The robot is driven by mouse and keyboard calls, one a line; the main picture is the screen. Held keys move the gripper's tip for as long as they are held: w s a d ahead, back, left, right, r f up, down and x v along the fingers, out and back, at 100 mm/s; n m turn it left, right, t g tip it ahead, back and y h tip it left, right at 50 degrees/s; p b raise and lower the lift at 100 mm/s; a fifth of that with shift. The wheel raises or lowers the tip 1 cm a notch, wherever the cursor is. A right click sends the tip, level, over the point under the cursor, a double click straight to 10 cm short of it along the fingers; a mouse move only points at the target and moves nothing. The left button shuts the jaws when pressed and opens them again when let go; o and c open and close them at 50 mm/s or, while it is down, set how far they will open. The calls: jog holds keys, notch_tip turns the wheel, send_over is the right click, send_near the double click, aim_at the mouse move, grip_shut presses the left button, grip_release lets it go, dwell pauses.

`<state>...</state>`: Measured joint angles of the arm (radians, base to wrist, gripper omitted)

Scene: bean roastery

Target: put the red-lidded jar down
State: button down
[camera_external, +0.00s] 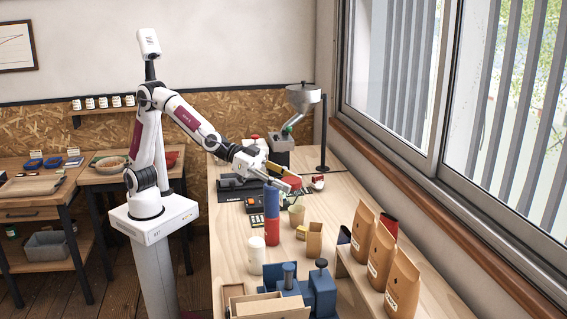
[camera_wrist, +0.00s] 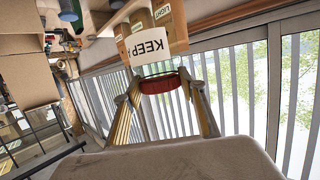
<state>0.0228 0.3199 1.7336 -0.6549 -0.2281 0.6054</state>
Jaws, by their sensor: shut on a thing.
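The red-lidded jar shows mostly as its red lid (camera_wrist: 158,85), which is between my two fingers in the wrist view. In the external view the red lid (camera_external: 292,183) is at the end of my arm, above the bench. My gripper (camera_external: 286,179) is shut on the jar; its fingers (camera_wrist: 160,88) stand on either side of the lid. The jar's body is largely hidden, and I cannot make out its base.
The blue and red cylinder (camera_external: 272,215) stands close below my gripper, with a tan cup (camera_external: 297,214) beside it. A white canister (camera_external: 256,255), a cardboard box (camera_external: 314,241) and blue equipment (camera_external: 320,290) stand nearer. Brown bags (camera_external: 381,252) line the window side. Bare bench (camera_external: 345,195) lies right.

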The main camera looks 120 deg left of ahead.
jog(key=s+d+f, duration=0.2)
jog(key=s+d, duration=0.3)
jog(key=d, duration=0.4)
jog(key=s+d+f, duration=0.2)
jog(key=s+d, duration=0.4)
jog(key=d, duration=0.2)
notch_tip(320, 180, down, 11)
jog(key=shift+w+r+m+h, duration=0.2)
jog(key=shift+w+m+h, duration=0.1)
jog(key=shift+h, duration=0.1)
notch_tip(320, 180, down, 6)
jog(key=shift+f, duration=0.15)
dwell(0.3)
jog(key=shift+f, duration=1.85)
jog(key=shift+f, duration=0.25)
